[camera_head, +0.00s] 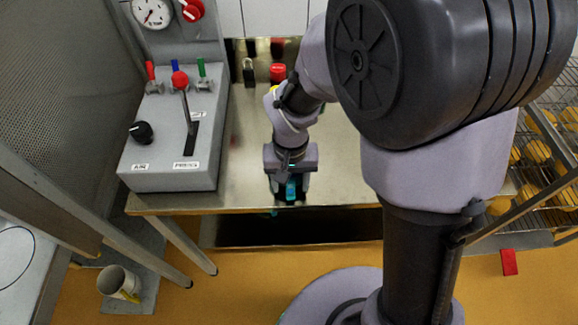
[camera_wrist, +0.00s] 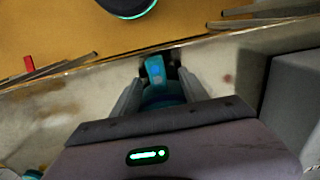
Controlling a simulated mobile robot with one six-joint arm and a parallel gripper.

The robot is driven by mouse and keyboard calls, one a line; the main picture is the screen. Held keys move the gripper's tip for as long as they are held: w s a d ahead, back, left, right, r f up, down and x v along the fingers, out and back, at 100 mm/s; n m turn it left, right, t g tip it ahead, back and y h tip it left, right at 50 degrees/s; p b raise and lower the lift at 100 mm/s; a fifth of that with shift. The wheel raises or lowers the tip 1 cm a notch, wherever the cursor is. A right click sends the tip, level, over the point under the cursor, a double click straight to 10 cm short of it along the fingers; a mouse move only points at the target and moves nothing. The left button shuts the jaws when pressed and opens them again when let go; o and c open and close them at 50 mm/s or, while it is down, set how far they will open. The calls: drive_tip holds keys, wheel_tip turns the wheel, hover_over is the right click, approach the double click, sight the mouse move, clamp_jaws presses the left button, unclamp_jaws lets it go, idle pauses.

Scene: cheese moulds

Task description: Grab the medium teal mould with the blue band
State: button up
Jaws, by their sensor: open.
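A teal mould (camera_wrist: 160,97) with a blue part (camera_wrist: 155,68) sits between the fingers of my gripper (camera_wrist: 160,78) in the wrist view, near the table's edge. The fingers are open, one on each side of it; whether either touches it I cannot tell. In the head view my gripper (camera_head: 290,192) points down at the front edge of the metal table (camera_head: 335,185), and a bit of teal (camera_head: 291,188) shows between its fingers. My gripper hides most of the mould, so its size and full band are not clear.
A grey control box (camera_head: 170,150) with levers stands on the table's left. A padlock (camera_head: 248,70) and a red-topped object (camera_head: 277,72) stand at the back. A wire rack (camera_head: 535,120) holds yellow rounds at right.

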drive_tip(key=shift+r, duration=0.1)
drive_tip(key=shift+c, duration=0.2)
clamp_jaws()
drive_tip(key=shift+r, duration=0.1)
